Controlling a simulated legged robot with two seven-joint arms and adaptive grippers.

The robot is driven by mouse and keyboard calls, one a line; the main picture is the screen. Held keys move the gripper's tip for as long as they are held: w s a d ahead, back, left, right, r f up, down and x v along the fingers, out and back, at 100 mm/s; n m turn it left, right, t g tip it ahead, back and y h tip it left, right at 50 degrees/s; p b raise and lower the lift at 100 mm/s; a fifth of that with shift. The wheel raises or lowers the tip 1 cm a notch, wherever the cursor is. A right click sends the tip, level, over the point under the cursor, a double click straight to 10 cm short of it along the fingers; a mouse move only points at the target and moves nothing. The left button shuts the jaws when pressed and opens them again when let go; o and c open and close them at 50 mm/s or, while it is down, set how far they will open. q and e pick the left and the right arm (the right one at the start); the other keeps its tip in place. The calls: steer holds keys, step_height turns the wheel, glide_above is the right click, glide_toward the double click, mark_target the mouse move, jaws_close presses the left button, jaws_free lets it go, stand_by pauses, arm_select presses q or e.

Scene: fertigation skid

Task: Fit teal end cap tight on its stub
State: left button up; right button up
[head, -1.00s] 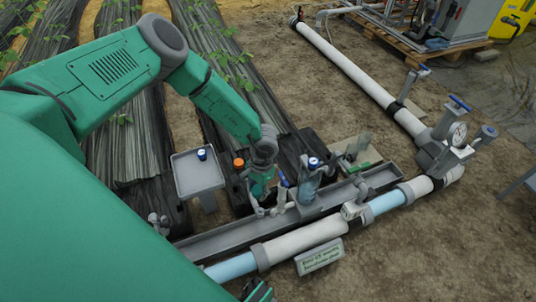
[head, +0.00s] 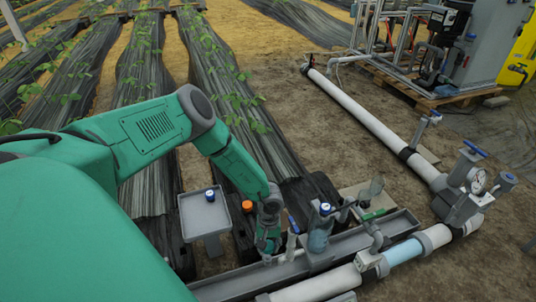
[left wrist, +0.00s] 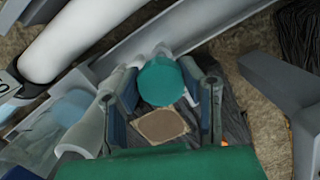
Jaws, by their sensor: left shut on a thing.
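The teal end cap (left wrist: 161,82) shows as a round teal face in the left wrist view, between the two fingers of my left gripper (left wrist: 166,92). The gripper is shut on it. In the head view my left gripper (head: 268,248) points down at the grey trough, and the cap is not clearly visible there. A short pale pipe piece (head: 292,254) lies right beside the fingertips. Pale pipework also shows just behind the cap in the left wrist view. I cannot tell whether the cap touches the stub. My right gripper is not in view.
A grey trough (head: 230,287) runs beside the white pipe (head: 315,288). A clear filter with a blue top (head: 320,232) stands close right of the gripper. A grey tray on a stand (head: 205,222) and an orange-capped bottle (head: 247,207) are to the left.

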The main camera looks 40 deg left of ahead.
mark_target(269, 257)
arm_select(q)
steer(key=n, duration=0.5)
steer(key=shift+w+f+t+h, duration=0.1)
steer(key=shift+t+h, duration=0.2)
steer(key=n, duration=0.5)
steer(key=shift+d+t, duration=0.1)
steer(key=shift+t, duration=0.2)
steer(key=shift+f, duration=1.6)
steer(key=shift+f, duration=0.5)
steer(key=shift+f, duration=0.3)
steer(key=shift+f, duration=0.3)
steer(key=o, duration=0.6)
